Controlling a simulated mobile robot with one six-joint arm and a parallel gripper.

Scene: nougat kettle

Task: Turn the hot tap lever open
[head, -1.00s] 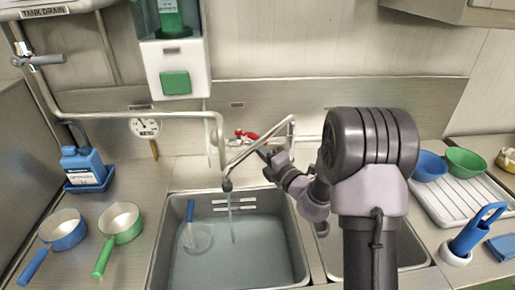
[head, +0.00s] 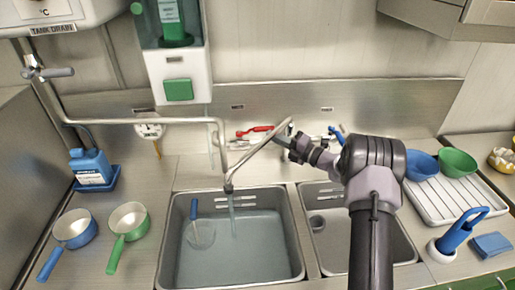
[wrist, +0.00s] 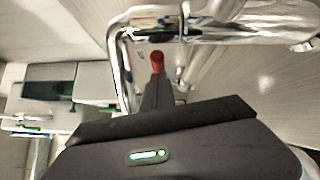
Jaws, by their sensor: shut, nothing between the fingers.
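The red hot tap lever (head: 257,130) lies roughly sideways on the tap behind the left basin, left of the slanting spout. Its red tip also shows in the wrist view (wrist: 157,61), just beyond my dark fingers. My gripper (head: 283,139) is shut and empty, at the upper part of the spout, to the right of the red lever. Whether the fingers touch the lever or the spout, I cannot tell. In the wrist view my gripper (wrist: 157,92) points toward the red tip. The blue lever (head: 337,134) stands tilted farther right, behind my arm.
The metal spout (head: 258,158) slants across, with a thin stream below its outlet. The left basin (head: 180,250) holds water and a blue-handled tool. A soap dispenser (head: 176,65) hangs above. Pans stand left; a white rack (head: 430,205) with bowls stands right.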

